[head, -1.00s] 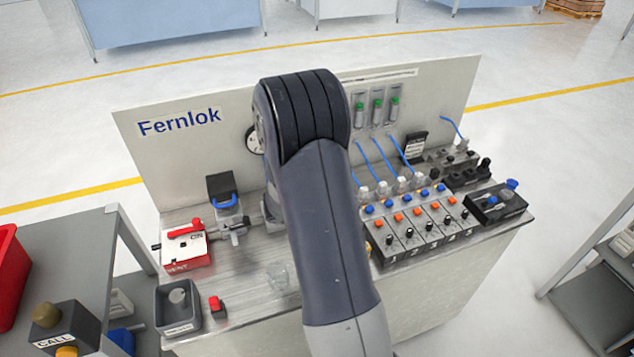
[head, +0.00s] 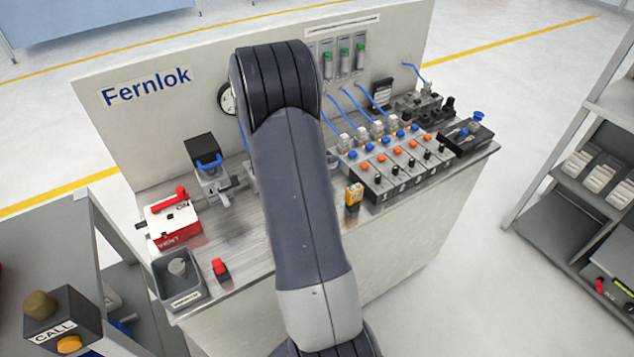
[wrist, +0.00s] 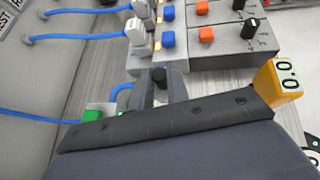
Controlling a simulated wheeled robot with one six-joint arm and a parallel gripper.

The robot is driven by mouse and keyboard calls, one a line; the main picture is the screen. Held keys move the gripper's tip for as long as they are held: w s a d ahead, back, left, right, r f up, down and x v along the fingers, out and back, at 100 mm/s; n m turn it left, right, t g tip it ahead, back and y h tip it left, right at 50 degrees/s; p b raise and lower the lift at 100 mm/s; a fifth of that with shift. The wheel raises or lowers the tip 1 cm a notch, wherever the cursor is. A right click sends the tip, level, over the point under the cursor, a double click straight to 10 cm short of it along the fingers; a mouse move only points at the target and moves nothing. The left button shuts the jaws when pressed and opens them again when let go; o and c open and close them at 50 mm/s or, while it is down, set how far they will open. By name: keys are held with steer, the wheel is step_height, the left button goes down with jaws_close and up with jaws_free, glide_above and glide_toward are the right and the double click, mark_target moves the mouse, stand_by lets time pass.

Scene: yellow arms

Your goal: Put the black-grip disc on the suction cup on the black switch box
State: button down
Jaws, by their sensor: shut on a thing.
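The black switch box (head: 468,139) stands at the right end of the grey bench. A blue cup-shaped piece (head: 478,116), which looks like the suction cup, is at its back right corner. My gripper (wrist: 160,86) shows in the wrist view with its fingers shut on a small black grip (wrist: 158,74). The disc under that grip is hidden, so I cannot tell its pose. In the wrist view the gripper is close to the row of grey valve blocks. In the head view my own arm hides the gripper and what it holds.
Grey valve blocks (head: 385,165) with blue and orange buttons and blue hoses stand left of the box. A yellow meter (head: 354,195) is at the bench front. A red-and-white box (head: 172,219), grey bin (head: 178,281) and small red piece (head: 220,268) are at left.

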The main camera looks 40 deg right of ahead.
steer(key=shift+f, duration=2.85)
steer(key=shift+f, duration=0.2)
steer(key=c, duration=1.4)
jaws_free()
steer(key=shift+r, duration=0.1)
steer(key=shift+o, duration=0.2)
